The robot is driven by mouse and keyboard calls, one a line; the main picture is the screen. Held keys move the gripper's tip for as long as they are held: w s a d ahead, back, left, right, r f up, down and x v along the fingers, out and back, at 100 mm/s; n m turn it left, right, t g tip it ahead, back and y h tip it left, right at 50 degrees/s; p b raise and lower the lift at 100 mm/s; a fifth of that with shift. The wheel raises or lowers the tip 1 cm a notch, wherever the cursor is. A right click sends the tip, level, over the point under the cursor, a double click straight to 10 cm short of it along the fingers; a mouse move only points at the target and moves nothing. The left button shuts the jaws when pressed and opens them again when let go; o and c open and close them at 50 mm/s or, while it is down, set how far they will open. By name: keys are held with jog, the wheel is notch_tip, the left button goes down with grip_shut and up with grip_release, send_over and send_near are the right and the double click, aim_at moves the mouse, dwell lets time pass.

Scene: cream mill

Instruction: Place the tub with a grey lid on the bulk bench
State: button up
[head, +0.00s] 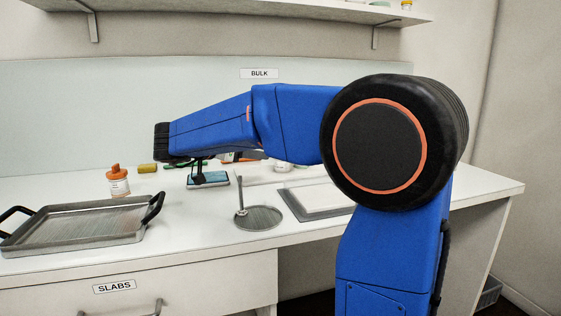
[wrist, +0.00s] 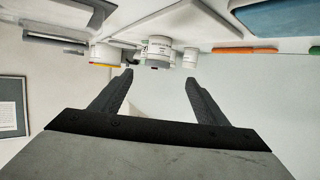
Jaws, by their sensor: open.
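The white bench (head: 180,225) under the BULK sign (head: 259,73) runs across the head view. In the wrist view, which is turned upside down, my gripper (wrist: 158,74) is open with nothing between its fingers. A white labelled tub (wrist: 158,50) shows beyond and between the fingertips, apart from them. A smaller white tub (wrist: 190,58) is just right of it, and a tub with a yellow-orange lid (wrist: 105,54) is to the left.
On the bench are a metal tray with black handles (head: 75,228), an orange-capped jar (head: 118,182), a round plate with an upright post (head: 259,218), a blue-topped item (head: 210,179) and a grey-edged board (head: 310,204). A shelf (head: 235,7) hangs above. Bare bench lies left of the post.

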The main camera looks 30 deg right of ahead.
jog(key=x, duration=1.1)
jog(key=shift+d+f, duration=0.15)
jog(key=shift+d, duration=0.05)
jog(key=shift+s+f+x, duration=0.15)
jog(key=shift+x, duration=1.15)
jog(key=shift+s+f+x, duration=0.15)
jog(key=shift+f+x, duration=0.05)
jog(key=shift+x, duration=1.1)
jog(key=c, duration=1.3)
jog(key=shift+r, duration=0.15)
notch_tip(320, 180, up, 10)
jog(key=shift+f, duration=0.15)
jog(key=shift+s, duration=0.1)
